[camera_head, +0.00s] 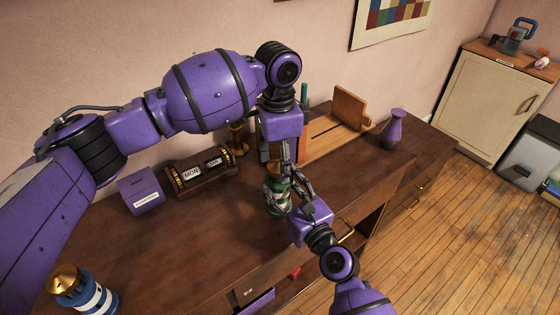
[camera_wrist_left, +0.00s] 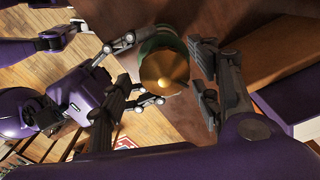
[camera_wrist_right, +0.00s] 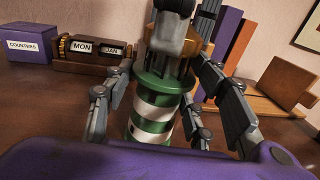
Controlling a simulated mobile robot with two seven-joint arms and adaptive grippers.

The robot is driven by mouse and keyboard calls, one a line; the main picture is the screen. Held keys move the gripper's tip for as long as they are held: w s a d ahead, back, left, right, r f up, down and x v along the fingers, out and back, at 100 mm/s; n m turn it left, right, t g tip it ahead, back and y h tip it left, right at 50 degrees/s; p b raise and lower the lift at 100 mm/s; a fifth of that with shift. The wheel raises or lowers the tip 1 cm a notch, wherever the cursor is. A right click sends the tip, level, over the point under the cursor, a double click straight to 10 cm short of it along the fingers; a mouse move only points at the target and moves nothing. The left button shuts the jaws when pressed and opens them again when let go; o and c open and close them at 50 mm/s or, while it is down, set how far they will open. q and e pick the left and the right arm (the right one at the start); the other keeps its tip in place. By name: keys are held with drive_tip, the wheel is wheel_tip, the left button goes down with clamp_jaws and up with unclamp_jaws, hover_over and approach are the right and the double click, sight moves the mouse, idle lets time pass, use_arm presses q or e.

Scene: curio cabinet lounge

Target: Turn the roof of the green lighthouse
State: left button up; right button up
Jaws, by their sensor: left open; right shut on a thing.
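The green lighthouse (camera_head: 274,200) stands upright on the wooden cabinet top, with green and white bands showing in the right wrist view (camera_wrist_right: 152,118). Its gold, domed roof (camera_wrist_left: 165,72) shows from above in the left wrist view. My right gripper (camera_head: 287,190) is shut on the lighthouse's banded body, with fingers on both sides of it (camera_wrist_right: 155,112). My left gripper (camera_head: 276,160) is above the lighthouse, pointing down and open. Its fingers are on either side of the roof (camera_wrist_left: 168,88), with a visible gap on the right. The left gripper partly hides the roof in the head view.
A blue-and-white lighthouse (camera_head: 92,297) stands at the near left. A purple counters box (camera_head: 140,192) and a MON calendar (camera_head: 202,175) stand along the back. A wooden stand (camera_head: 335,128) and purple vase (camera_head: 392,130) are to the right.

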sight(279, 161)
use_arm(q)
wheel_tip(279, 161, up, 12)
idle(0.4)
drive_tip(key=shift+w, duration=0.1)
idle(0.3)
wheel_tip(279, 161, down, 12)
drive_tip(key=shift+n, duration=1.2)
drive_tip(key=c, duration=1.1)
drive_tip(key=shift+m, duration=1.4)
drive_tip(key=shift+d, duration=0.1)
